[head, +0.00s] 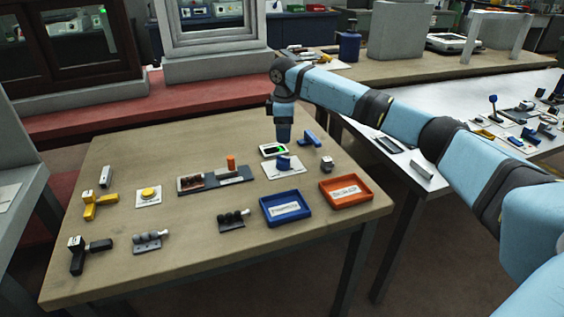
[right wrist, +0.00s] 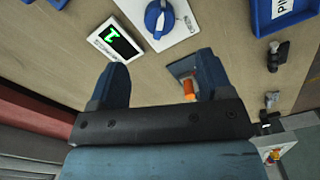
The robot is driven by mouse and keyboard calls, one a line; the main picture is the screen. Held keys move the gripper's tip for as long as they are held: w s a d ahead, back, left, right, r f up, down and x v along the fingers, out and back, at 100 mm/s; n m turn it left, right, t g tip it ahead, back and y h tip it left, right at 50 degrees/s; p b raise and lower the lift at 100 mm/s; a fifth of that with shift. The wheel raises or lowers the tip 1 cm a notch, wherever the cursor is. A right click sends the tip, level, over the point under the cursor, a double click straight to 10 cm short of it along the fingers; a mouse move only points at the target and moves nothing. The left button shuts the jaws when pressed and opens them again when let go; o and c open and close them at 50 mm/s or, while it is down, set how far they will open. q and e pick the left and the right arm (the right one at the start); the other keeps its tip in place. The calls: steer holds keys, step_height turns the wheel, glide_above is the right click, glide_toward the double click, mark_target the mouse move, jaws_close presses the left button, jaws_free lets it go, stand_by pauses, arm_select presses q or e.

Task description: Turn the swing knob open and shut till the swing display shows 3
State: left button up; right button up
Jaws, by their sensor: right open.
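The swing knob is a round blue knob (head: 284,163) on a white plate on the wooden table; it also shows at the top of the right wrist view (right wrist: 157,18). Beside it is a small white-framed display (head: 264,150) with a lit green digit, seen larger in the right wrist view (right wrist: 112,40); the digit is turned and I cannot read it surely. My right gripper (head: 283,140) points down above the table just behind the knob, close to the display. Its two fingers (right wrist: 160,62) are apart with nothing between them, clear of the knob. My left gripper is in neither view.
A blue tray (head: 264,212) and an orange tray (head: 326,196) stand in front of the knob. A blue handle-like part (head: 310,139) lies to the right of the gripper.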

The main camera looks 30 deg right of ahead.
mark_target(283, 157)
step_height(283, 157, down, 11)
steer(key=shift+w+r+b, duration=0.1)
steer(key=shift+r+b, duration=0.05)
steer(key=shift+b, duration=0.9)
steer(key=c, duration=0.9)
